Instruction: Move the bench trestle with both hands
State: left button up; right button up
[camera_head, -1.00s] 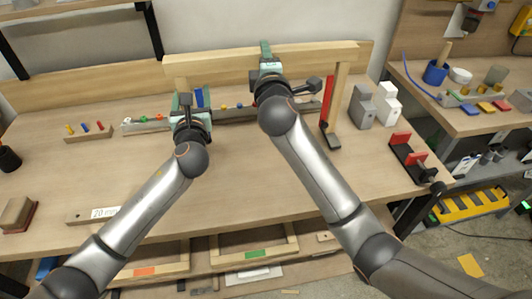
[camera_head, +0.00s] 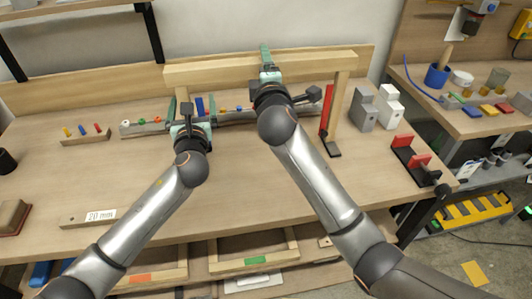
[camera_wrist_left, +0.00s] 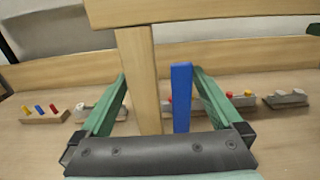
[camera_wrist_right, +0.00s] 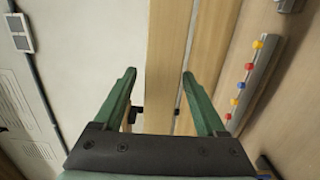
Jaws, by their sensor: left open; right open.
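The bench trestle is a pale wooden beam (camera_head: 225,72) on upright legs, standing on the workbench; its right leg (camera_head: 343,100) has a red brace (camera_head: 327,108) beside it. My left gripper (camera_head: 187,110) is open at the left leg. In the left wrist view, that leg (camera_wrist_left: 140,85) and a blue brace (camera_wrist_left: 182,95) show between the spread fingers (camera_wrist_left: 160,75). My right gripper (camera_head: 266,58) is open over the middle of the beam. In the right wrist view, the beam (camera_wrist_right: 165,45) runs between the fingers (camera_wrist_right: 160,73). I cannot tell whether any finger touches wood.
A strip with coloured knobs (camera_wrist_right: 243,85) lies behind the trestle. A small peg block (camera_head: 86,137) stands left, grey and white blocks (camera_head: 364,110) right, and a red-and-black clamp (camera_head: 413,160) further right. A "20 mm" bar (camera_head: 88,217) lies in front. The bench front is mostly clear.

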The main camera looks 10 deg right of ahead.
jog(key=shift+s, duration=0.5)
pick_arm(q)
jog(key=s, duration=1.2)
jog(key=shift+d, duration=0.3)
pick_arm(e)
jog(key=s, duration=1.1)
jog(key=shift+a, duration=0.2)
